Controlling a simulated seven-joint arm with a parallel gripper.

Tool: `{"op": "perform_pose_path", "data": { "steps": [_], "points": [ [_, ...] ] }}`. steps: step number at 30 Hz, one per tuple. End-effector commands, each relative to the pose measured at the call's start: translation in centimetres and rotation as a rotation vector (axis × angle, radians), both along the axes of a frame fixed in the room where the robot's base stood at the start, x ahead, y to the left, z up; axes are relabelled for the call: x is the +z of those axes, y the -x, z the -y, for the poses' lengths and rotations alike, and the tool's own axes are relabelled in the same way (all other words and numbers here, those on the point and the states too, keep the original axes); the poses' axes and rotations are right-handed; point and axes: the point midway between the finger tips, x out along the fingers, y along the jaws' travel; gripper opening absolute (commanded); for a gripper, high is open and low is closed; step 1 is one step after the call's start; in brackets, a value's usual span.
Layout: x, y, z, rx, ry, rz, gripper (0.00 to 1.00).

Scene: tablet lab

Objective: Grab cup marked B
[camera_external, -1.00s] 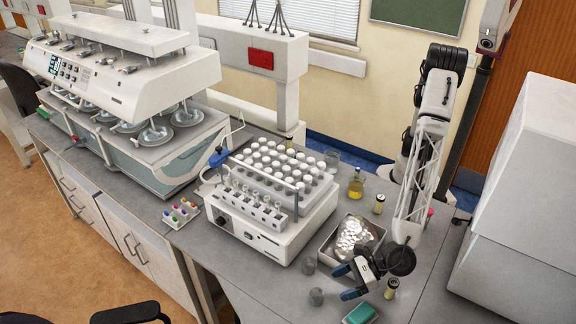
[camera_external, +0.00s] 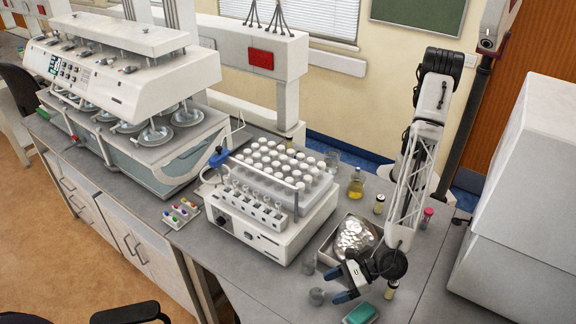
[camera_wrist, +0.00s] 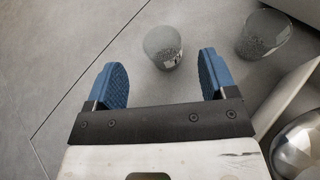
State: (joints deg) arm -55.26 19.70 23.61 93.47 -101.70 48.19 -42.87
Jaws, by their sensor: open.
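Two small grey-clear glass cups stand upright on the bench. The front cup (camera_external: 316,296) is just left of my gripper (camera_external: 336,285). In the wrist view this cup (camera_wrist: 163,46) sits just ahead of the gap between the blue fingertips of my open, empty gripper (camera_wrist: 160,72), and neither finger visibly touches it. The back cup (camera_external: 309,265) stands behind it; it is right of the right finger in the wrist view (camera_wrist: 264,35). Both cups show speckled, pale patches, but I cannot read a letter on either.
A metal tray (camera_external: 327,250) of shiny pieces stands behind my gripper. A white vial machine (camera_external: 265,240) is behind and left of the cups. A teal block (camera_external: 361,314) lies in front, and a small vial (camera_external: 391,290) is to the right. Bench left of the front cup is clear.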

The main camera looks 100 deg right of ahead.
Motion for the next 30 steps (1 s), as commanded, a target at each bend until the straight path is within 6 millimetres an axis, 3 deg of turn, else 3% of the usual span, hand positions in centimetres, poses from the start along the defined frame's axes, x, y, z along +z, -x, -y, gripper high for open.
{"op": "perform_pose_path", "data": {
  "steps": [8,21,30],
  "points": [
    [-0.3,-0.6,0.0,-0.001,0.001,0.000,0.78],
    [-1.8,-4.4,0.0,0.000,0.000,0.000,0.78],
    [-1.9,-4.8,-0.1,0.000,0.001,0.000,0.78]
  ]
}}
